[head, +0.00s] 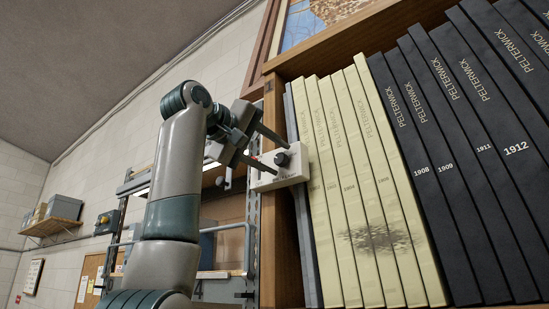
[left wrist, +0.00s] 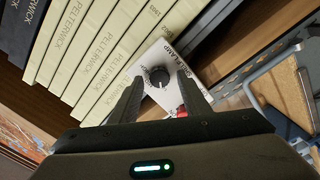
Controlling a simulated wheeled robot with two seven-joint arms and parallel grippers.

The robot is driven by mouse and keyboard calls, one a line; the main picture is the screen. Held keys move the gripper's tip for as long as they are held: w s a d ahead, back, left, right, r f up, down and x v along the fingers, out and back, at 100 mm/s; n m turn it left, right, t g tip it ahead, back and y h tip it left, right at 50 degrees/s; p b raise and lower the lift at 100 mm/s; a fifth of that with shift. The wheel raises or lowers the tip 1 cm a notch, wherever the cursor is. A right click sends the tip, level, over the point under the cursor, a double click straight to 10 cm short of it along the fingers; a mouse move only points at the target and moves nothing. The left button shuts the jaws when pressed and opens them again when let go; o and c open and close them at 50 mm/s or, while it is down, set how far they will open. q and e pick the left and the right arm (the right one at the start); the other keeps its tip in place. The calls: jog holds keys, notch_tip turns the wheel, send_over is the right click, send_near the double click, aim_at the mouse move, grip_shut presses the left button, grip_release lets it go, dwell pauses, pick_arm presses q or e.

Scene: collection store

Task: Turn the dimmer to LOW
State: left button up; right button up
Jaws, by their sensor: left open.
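The dimmer is a white box (head: 291,170) with a round black knob (head: 281,160), fixed at the left edge of the wooden bookcase. In the left wrist view the knob (left wrist: 159,77) lies between and just beyond my two fingers. Printed words on the box (left wrist: 150,60) are partly legible, one reading like "LAMP"; the knob's setting is too small to tell. A red part shows near the right finger. My left gripper (head: 272,151) is open, its fingertips close to the knob; I cannot tell whether they touch it. My right gripper is not in view.
Cream volumes (head: 350,180) and black volumes (head: 470,140) fill the shelf right of the dimmer. The bookcase's wooden upright (head: 278,200) stands beside it. A metal rack (head: 249,235) is behind my arm. A small wall shelf (head: 52,227) with boxes is far left.

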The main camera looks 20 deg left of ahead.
pick_arm(q)
jog(key=shift+s+a+f, duration=0.15)
jog(key=shift+s+a, duration=0.05)
jog(key=shift+s, duration=0.3)
jog(key=b+v, duration=0.7)
jog(key=v, duration=0.8)
jog(key=shift+s, duration=0.4)
jog(key=shift+a, duration=0.15)
jog(key=shift+r, duration=0.2)
